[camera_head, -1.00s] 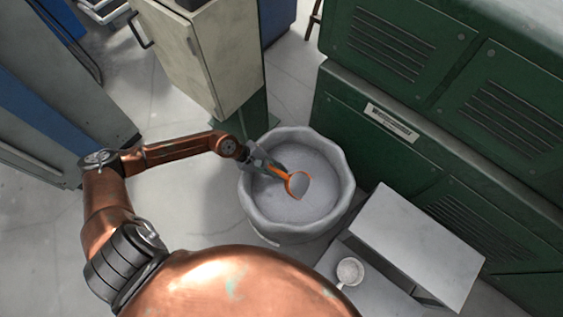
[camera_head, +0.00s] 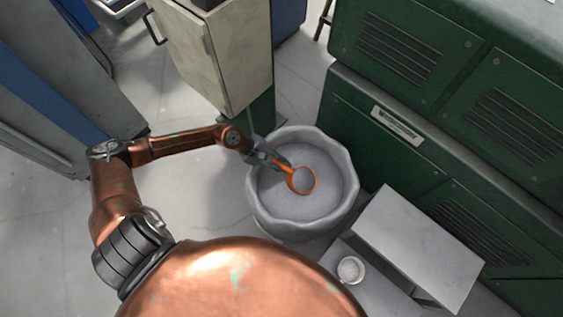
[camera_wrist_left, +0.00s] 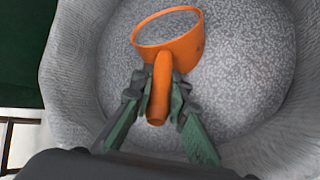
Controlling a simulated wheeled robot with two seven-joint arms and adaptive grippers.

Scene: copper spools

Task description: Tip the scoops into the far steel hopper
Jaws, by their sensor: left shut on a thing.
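An orange scoop (camera_head: 303,180) with a round bowl is in my left gripper (camera_head: 280,163). In the left wrist view the fingers (camera_wrist_left: 160,88) are shut on the handle of the scoop (camera_wrist_left: 188,48). The scoop is over or in a round grey tub (camera_head: 270,222) with a wavy rim, filled with speckled grey granules (camera_head: 280,203). Grey shows inside the scoop's ring; I cannot tell whether it is a load, nor whether the scoop touches the granules. A grey box-shaped steel piece (camera_head: 420,240) stands right of the tub; I cannot tell if it is the hopper. My right gripper is not in view.
A small round cup (camera_head: 350,270) with pale contents sits on a low grey surface (camera_head: 375,293) beside the steel piece. Green vented cabinets (camera_head: 400,155) line the right. A cream cabinet (camera_head: 225,60) stands behind the tub. Clear floor (camera_head: 190,200) lies left of the tub.

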